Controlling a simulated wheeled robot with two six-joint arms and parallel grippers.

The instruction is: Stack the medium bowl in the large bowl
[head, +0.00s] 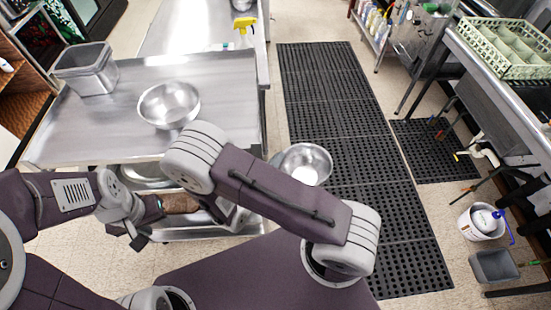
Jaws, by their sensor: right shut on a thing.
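The large bowl (169,104), shiny steel, sits upright and empty-looking on the steel table, toward its front right part. The medium bowl (309,160), also steel, is off the table, over the black floor mats to the right of the table. My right gripper (279,162) is shut on its left side, mostly hidden behind my own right arm. My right arm's elbow shows just in front of the large bowl and slightly overlaps the table's front edge. My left gripper (147,224) is low in front of the table, empty, with its fingers apart.
A deep square steel container (86,70) stands at the table's back left. The steel table (215,85) is bare right of the large bowl. A green dish rack (510,47) lies on the right-hand counter.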

